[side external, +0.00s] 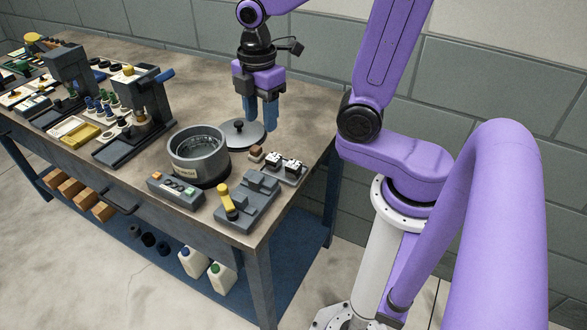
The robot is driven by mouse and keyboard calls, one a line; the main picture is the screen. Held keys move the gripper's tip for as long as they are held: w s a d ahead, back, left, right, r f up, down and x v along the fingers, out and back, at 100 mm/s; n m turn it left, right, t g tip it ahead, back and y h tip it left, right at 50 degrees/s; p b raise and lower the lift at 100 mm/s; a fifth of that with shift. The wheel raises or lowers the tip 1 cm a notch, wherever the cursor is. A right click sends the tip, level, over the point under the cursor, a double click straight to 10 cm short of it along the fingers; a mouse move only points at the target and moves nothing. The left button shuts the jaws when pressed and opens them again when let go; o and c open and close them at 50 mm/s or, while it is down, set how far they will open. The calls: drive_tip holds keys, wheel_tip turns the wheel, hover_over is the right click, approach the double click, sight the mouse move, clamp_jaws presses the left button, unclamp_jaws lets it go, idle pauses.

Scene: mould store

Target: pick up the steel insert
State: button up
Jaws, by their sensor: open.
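My gripper (260,118) points down with its blue fingers apart and nothing seen between them. It is over the back right part of the workbench, near a round grey lid (242,133) with a dark knob. I cannot tell its exact height above the bench. No piece can be named as the steel insert with certainty at this size. Small light-and-dark pieces (292,166) sit on a pale plate to the right of the lid, lower in the picture than my gripper. A small brown block (257,153) is beside them.
A grey round pot (199,165) stands open left of the lid. A control box (175,190) and a grey fixture with a yellow handle (226,201) are near the front edge. Presses (150,100) and trays crowd the left. The bench (205,100) is bare behind the pot.

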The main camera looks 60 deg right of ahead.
drive_tip(key=d, duration=0.1)
drive_tip(key=r+n, duration=0.1)
drive_tip(key=n, duration=0.2)
hover_over(294, 164)
drive_tip(key=f, duration=1.1)
drive_tip(key=shift+w+d+f, duration=0.1)
drive_tip(key=shift+w+f, duration=0.1)
drive_tip(key=shift+f, duration=0.2)
drive_tip(key=shift+s+f, duration=0.2)
drive_tip(key=shift+f, duration=2.4)
clamp_jaws()
